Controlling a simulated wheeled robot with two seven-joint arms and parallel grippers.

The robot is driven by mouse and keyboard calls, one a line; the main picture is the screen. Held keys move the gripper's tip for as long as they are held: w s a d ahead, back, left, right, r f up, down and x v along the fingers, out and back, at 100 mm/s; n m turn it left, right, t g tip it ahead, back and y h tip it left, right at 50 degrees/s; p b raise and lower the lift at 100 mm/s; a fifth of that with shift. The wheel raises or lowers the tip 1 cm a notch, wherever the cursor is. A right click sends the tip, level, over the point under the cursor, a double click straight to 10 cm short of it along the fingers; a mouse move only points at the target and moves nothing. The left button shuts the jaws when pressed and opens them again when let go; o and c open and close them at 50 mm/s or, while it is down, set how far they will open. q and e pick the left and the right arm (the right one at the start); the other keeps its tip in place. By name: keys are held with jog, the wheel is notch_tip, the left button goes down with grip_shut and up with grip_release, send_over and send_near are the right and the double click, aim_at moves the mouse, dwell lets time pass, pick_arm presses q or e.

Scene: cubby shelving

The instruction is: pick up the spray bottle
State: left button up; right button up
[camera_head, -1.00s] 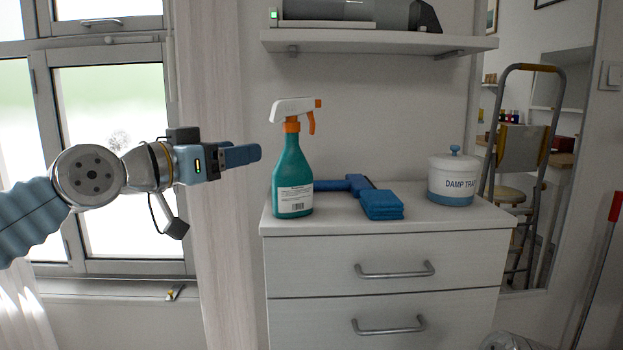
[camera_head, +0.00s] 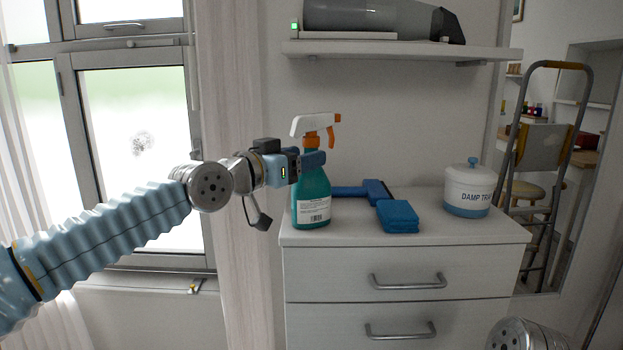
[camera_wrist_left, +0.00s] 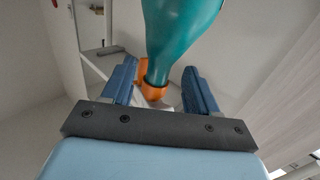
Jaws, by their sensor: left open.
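The spray bottle (camera_head: 313,190) is teal with a white and orange trigger head and a white label. It stands upright at the left front of the white drawer unit's top. My left gripper (camera_head: 312,160) is at the bottle's neck height, its blue fingers overlapping the bottle just below the trigger. In the left wrist view the gripper (camera_wrist_left: 158,85) is open, with one finger on each side of the orange collar of the bottle (camera_wrist_left: 175,30). Gaps show beside both fingers, so it does not grip the bottle. My right gripper is not in view.
A blue brush-like tool (camera_head: 360,190) and blue block (camera_head: 398,216) lie right of the bottle. A white "DAMP TRAP" pot (camera_head: 468,190) stands at the right. A shelf (camera_head: 400,51) hangs above the drawer unit (camera_head: 400,262). A window (camera_head: 140,160) is at the left.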

pick_arm(q)
jog(key=shift+p+x, duration=0.35)
jog(key=shift+x, duration=1.15)
jog(key=shift+c, duration=0.2)
jog(key=shift+s, duration=0.1)
grip_shut()
jog(key=shift+r, duration=0.1)
